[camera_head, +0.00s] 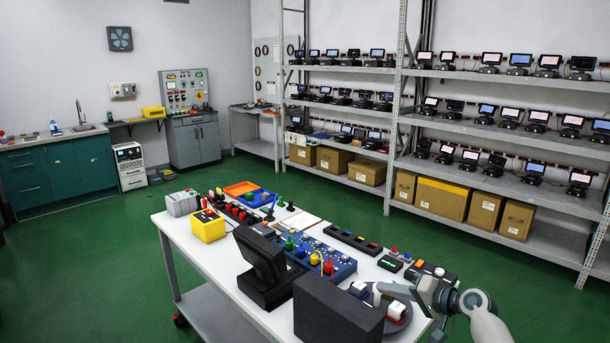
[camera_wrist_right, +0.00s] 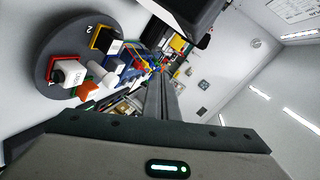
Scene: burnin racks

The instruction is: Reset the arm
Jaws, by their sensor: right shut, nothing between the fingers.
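My right arm comes in from the lower right in the head view, over the near right end of the white table (camera_head: 205,255). Its gripper (camera_head: 378,289) is above the table, close to a round dark disc (camera_head: 407,318). In the right wrist view the two fingers (camera_wrist_right: 160,92) lie together, shut and with nothing between them. The disc (camera_wrist_right: 45,45) is to their left there, with a white block, an orange piece and a red-edged block on it. My left gripper is not in view.
A dark box (camera_head: 338,312) and a dark monitor (camera_head: 262,262) stand on the table near the gripper. A blue panel with coloured knobs (camera_head: 318,262) lies behind them. Metal shelves with screens (camera_head: 490,128) line the back wall. Green floor (camera_head: 110,245) is open at left.

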